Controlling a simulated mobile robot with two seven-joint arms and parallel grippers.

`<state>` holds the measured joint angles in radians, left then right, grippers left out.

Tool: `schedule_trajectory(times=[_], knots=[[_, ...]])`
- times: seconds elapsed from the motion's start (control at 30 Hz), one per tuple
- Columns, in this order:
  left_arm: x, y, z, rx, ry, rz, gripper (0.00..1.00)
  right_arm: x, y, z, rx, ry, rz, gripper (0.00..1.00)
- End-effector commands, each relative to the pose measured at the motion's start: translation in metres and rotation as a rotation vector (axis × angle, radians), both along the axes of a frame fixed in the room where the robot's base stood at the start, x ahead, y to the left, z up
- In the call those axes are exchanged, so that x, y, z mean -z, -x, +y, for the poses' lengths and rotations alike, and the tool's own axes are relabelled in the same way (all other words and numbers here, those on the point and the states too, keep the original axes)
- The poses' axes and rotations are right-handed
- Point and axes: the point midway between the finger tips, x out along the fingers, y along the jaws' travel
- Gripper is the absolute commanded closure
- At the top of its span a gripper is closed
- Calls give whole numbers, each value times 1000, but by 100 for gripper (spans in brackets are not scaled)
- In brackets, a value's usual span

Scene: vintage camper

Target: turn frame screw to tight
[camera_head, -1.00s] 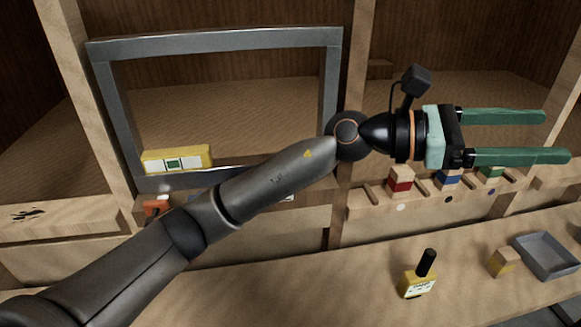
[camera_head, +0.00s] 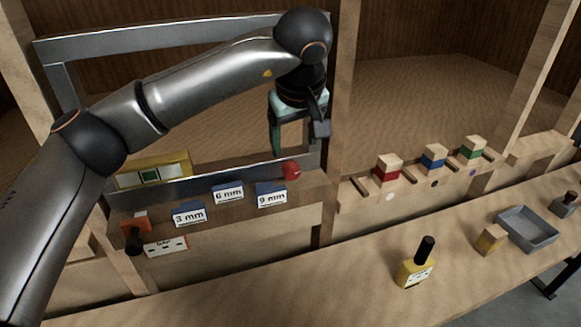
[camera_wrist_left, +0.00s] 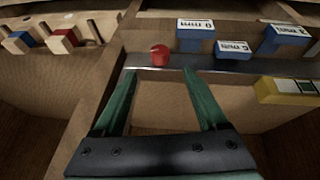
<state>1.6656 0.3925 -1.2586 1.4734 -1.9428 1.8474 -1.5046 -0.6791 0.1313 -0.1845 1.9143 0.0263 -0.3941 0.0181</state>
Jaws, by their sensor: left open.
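The frame screw, a round red knob (camera_head: 291,170), sits on the lower bar of the grey metal frame (camera_head: 210,184) near its right corner. It also shows in the left wrist view (camera_wrist_left: 160,55), just beyond and roughly centred between the fingertips. My left gripper (camera_head: 296,140) points down, with its green fingers apart, just above the knob. In the left wrist view the open gripper (camera_wrist_left: 161,76) has nothing between its fingers. I cannot tell how tight the screw is. My right gripper is not in view.
Blue labelled blocks, 3 mm (camera_head: 190,214), 6 mm (camera_head: 228,193) and 9 mm (camera_head: 271,194), stand in front of the frame. A yellow level (camera_head: 153,170) lies at the left. A yellow bottle (camera_head: 416,273) and grey tray (camera_head: 527,229) stand on the bench.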

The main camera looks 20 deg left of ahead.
Motion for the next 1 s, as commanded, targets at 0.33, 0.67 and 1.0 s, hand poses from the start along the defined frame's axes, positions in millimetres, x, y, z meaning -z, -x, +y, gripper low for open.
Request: schedule_trajectory(times=[0.33, 0.67, 1.0], knots=[[65, -26, 9, -1, 3, 7, 25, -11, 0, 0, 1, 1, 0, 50], [97, -39, 13, 1, 3, 3, 25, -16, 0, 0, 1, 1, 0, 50], [98, -39, 13, 1, 4, 2, 31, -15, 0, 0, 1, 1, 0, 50]])
